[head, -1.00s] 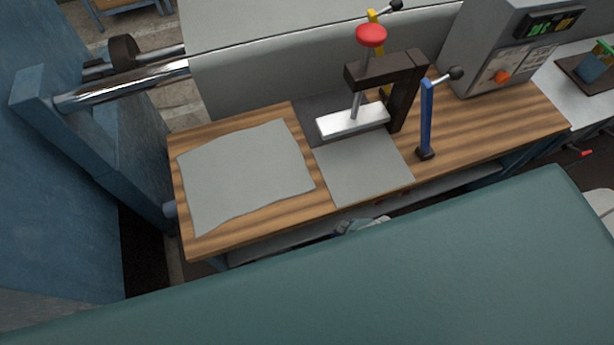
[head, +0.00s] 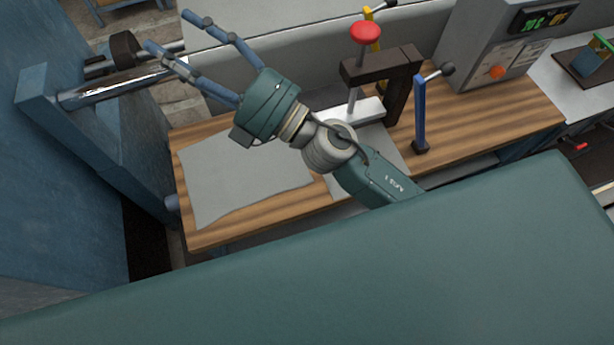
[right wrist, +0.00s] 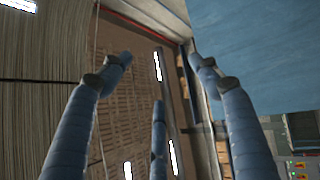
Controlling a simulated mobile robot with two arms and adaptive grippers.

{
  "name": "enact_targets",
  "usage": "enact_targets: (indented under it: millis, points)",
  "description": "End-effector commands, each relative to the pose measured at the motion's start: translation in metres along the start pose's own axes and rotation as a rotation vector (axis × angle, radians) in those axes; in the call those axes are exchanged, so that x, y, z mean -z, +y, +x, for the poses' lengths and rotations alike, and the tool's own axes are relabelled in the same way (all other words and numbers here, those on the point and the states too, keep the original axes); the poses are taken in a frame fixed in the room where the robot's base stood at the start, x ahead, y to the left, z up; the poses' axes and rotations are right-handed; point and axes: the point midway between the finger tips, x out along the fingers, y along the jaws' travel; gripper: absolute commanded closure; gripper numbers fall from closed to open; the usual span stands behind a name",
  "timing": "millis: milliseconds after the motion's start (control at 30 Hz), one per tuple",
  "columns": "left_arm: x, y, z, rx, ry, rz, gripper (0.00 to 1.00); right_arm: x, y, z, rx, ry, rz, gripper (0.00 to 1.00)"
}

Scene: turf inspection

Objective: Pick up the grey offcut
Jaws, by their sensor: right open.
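The grey offcut (head: 235,185), a flat sheet with a wavy front edge, lies on the left part of the wooden bench (head: 275,208). My right gripper (head: 168,32) is above the bench in the head view, fingers spread and pointing to the upper left. Its hand and wrist hide part of the sheet's back right area. In the right wrist view the open fingers (right wrist: 160,70) have nothing between them, and the offcut does not show there. My left gripper is not in view.
A press with a red knob (head: 366,32) stands behind my right wrist, over a second grey piece (head: 385,150). A blue lever post (head: 420,115) and a grey control box (head: 480,45) stand to the right. A blue frame with metal rods (head: 130,88) borders the left.

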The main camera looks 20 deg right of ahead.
Motion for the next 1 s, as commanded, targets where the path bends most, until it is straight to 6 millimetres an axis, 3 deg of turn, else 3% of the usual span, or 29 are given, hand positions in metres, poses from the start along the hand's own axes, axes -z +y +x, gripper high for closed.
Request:
enact_targets:
  millis: [33, 100, 167, 233, 300, 367, 400, 500, 600, 700, 800, 1000]
  points:
    - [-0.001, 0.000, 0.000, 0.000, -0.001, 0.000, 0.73, 0.043, -0.013, 0.008, 0.032, 0.191, -0.137, 0.38]
    - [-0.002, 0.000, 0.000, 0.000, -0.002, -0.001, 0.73, 0.098, -0.049, -0.003, 0.109, 0.466, -0.328, 0.38]
    - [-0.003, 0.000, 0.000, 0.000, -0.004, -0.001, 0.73, 0.126, -0.094, -0.027, 0.211, 0.694, -0.486, 0.38]
    - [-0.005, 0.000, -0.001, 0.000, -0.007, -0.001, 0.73, 0.131, -0.150, -0.069, 0.364, 0.936, -0.660, 0.38]
    - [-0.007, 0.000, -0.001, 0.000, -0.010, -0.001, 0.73, 0.109, -0.198, -0.114, 0.541, 1.140, -0.806, 0.38]
    - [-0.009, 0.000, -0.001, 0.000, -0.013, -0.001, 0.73, 0.076, -0.226, -0.151, 0.701, 1.278, -0.908, 0.38]
    - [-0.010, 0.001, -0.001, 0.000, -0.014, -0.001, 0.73, 0.051, -0.239, -0.174, 0.809, 1.353, -0.963, 0.38]
    - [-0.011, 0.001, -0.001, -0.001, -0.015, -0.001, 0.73, -0.013, -0.251, -0.220, 1.057, 1.487, -1.063, 0.38]
    - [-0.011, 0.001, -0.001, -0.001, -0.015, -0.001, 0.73, -0.064, -0.246, -0.251, 1.258, 1.562, -1.118, 0.38]
    - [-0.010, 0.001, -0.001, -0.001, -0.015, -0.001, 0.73, -0.097, -0.237, -0.270, 1.394, 1.598, -1.144, 0.38]
    - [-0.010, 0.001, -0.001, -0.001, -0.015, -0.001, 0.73, -0.113, -0.231, -0.279, 1.463, 1.613, -1.153, 0.38]
    - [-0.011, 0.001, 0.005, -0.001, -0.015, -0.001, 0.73, -0.117, -0.238, -0.285, 1.482, 1.618, -1.154, 0.38]
